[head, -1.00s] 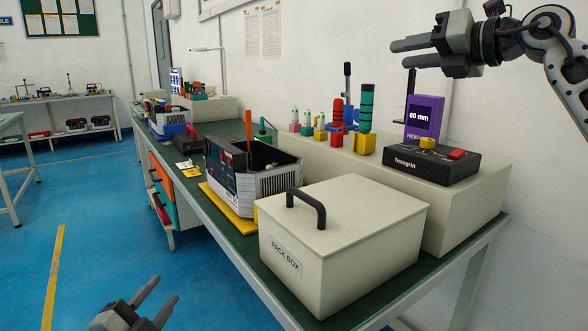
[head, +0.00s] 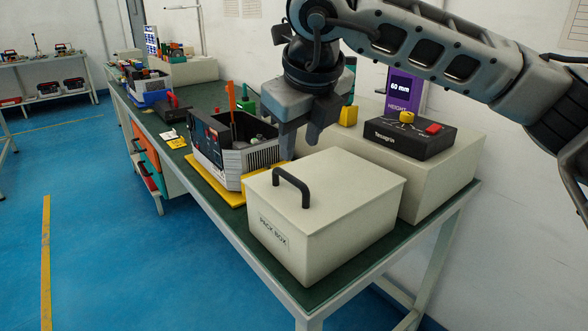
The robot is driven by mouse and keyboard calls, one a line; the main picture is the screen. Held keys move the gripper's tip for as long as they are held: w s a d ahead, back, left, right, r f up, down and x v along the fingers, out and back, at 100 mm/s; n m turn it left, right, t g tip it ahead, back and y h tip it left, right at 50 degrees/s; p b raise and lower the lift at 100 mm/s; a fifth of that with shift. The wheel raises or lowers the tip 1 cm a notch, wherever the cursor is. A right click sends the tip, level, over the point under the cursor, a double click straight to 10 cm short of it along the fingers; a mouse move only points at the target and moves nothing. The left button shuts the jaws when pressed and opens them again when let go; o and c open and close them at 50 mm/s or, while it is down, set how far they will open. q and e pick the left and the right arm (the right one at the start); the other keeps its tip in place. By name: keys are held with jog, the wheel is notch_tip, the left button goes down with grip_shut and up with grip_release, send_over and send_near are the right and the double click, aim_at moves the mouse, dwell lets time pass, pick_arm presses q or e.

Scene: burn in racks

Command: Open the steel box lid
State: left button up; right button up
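The box labelled PACK BOX (head: 345,245) stands on the near end of the green-topped bench. It is pale cream. Its flat lid (head: 345,178) is shut, with a black arched handle (head: 291,187) near the left edge. My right gripper (head: 302,147) points down behind the handle, near the box's far left corner and above lid height. Its two fingers look apart, with nothing seen between them; it is clear of the handle. My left gripper is out of view.
An open-topped dark unit with a grey vented side (head: 262,157) sits on a yellow base (head: 222,190) just left of the box. A black Tenogrin device (head: 411,139) and purple display (head: 400,90) stand on the cream riser (head: 430,185) behind. Blue floor is clear at left.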

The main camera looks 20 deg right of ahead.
aim_at(294, 178)
jog(key=x, duration=0.8)
jog(key=shift+w+f, duration=0.1)
jog(key=shift+f, duration=0.15)
grip_shut()
